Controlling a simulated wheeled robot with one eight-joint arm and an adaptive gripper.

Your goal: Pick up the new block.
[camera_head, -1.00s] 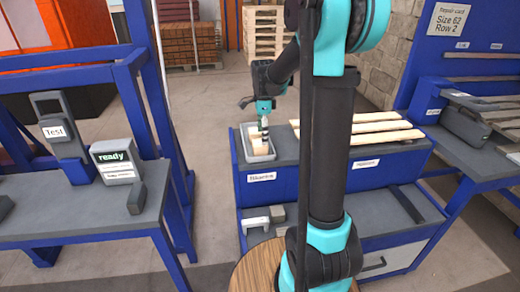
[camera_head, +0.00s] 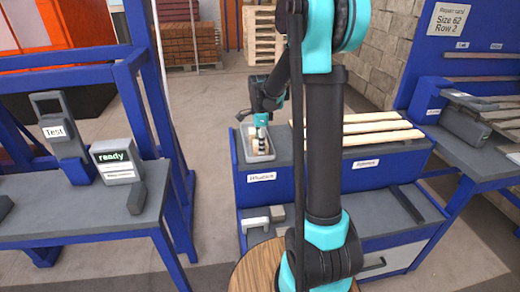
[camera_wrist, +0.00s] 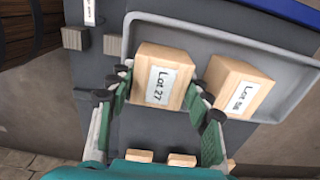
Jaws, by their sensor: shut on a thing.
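In the wrist view a pale wooden block with a "Lot 27" label (camera_wrist: 163,77) sits between the two fingers of my gripper (camera_wrist: 164,98). The fingers are shut on its sides. A second wooden block with a "Lot" label (camera_wrist: 238,86) lies just to its right, its number hard to read. Both are at the grey tray (camera_wrist: 285,104). In the head view my gripper (camera_head: 261,148) points down into this tray (camera_head: 240,158) on the blue bench. The blocks are small there and partly hidden by the gripper.
Several pale wooden boards (camera_head: 375,127) lie on the bench right of the tray. A blue table at left holds a device reading "ready" (camera_head: 113,157) and a "Test" device (camera_head: 58,133). A blue repair bench (camera_head: 470,150) stands at right.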

